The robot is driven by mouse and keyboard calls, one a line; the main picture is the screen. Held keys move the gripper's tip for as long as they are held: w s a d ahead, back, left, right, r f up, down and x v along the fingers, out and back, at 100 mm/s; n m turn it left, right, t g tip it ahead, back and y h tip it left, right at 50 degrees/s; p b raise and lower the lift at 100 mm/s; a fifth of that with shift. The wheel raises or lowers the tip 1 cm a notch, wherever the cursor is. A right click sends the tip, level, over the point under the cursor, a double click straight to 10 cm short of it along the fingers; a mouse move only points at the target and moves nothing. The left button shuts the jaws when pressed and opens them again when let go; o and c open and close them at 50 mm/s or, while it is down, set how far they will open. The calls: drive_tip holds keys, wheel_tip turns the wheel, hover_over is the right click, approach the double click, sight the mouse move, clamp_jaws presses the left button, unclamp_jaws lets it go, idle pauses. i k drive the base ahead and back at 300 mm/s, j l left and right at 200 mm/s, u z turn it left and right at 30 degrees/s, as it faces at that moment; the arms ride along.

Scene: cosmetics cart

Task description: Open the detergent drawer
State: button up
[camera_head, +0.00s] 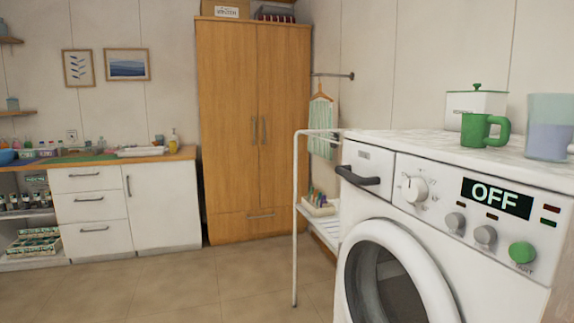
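The detergent drawer (370,161) is at the upper left of the white washing machine's front (440,229). It has a dark bar handle (357,176) across its lower part. The drawer front looks flush with the panel, so it appears closed. To its right are a white dial (414,189), a display (497,197) reading OFF, small grey knobs and a green button (522,252). The round door (395,275) below is partly cut off by the frame. My gripper is not in view.
A green mug (482,131), a white canister (476,106) and a two-tone cup (549,128) stand on the machine top. A thin white rack (297,220) stands close to the machine's left. Open tiled floor (190,285) lies before the wooden wardrobe (236,120) and white cabinets (163,205).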

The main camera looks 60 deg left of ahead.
sight(371, 167)
drive_tip(key=u, duration=1.25)
